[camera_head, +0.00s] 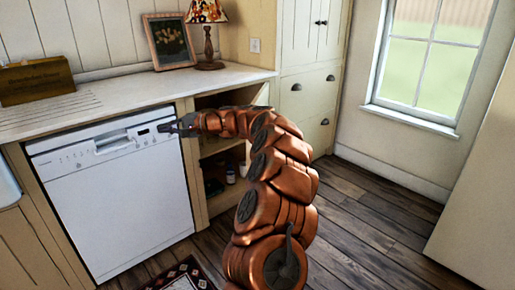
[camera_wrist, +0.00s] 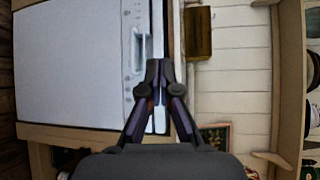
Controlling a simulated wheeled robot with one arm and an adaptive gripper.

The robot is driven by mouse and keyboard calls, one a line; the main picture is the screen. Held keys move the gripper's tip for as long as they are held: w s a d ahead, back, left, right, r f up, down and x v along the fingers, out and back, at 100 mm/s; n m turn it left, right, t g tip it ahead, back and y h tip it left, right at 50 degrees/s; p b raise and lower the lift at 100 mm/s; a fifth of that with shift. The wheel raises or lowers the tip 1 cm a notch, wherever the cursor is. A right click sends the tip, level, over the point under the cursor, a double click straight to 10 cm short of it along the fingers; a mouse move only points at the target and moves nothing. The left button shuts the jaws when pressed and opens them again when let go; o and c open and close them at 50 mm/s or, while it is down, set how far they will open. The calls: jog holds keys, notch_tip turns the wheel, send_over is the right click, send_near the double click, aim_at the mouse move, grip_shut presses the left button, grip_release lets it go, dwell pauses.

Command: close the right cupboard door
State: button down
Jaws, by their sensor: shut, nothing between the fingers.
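The open cupboard (camera_head: 207,148) is under the counter, just right of the white dishwasher, with shelves and small items inside. A cream panel (camera_head: 263,95) at its right side looks like the right cupboard door standing open, seen nearly edge-on. My arm hides most of this panel and part of the opening. My gripper (camera_head: 166,128) is shut and empty, in front of the dishwasher's upper right corner, left of the opening and apart from the panel. In the wrist view my gripper (camera_wrist: 160,68) shows against the dishwasher and counter edge; I cannot make out the door there.
The dishwasher (camera_head: 115,200) is closed. On the counter (camera_head: 130,88) are a wooden box (camera_head: 35,80), a framed picture (camera_head: 170,42) and a lamp (camera_head: 208,35). A tall cabinet (camera_head: 305,80) stands right of the cupboard. The wooden floor (camera_head: 370,215) at right is clear.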

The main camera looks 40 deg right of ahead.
jog(key=d+f+m+t+h+b, duration=0.25)
jog(key=d+f, duration=0.35)
jog(key=d, duration=0.5)
jog(key=d+f+m+t+h+b, duration=0.25)
jog(key=d+f, duration=0.25)
jog(key=d, duration=0.6)
jog(key=s+d+f+m+h+b, duration=0.25)
jog(key=s+d+f+h, duration=0.2)
jog(key=d, duration=0.65)
jog(key=s+d+f+m+h+b, duration=0.1)
jog(key=s+d+f+h+b, duration=0.3)
jog(key=d, duration=0.7)
jog(key=w+a, duration=0.1)
jog(key=w, duration=1)
jog(key=shift+w+f+b, duration=0.15)
jog(key=shift+w+b, duration=0.15)
jog(key=shift+w, duration=0.05)
jog(key=shift+y, duration=0.25)
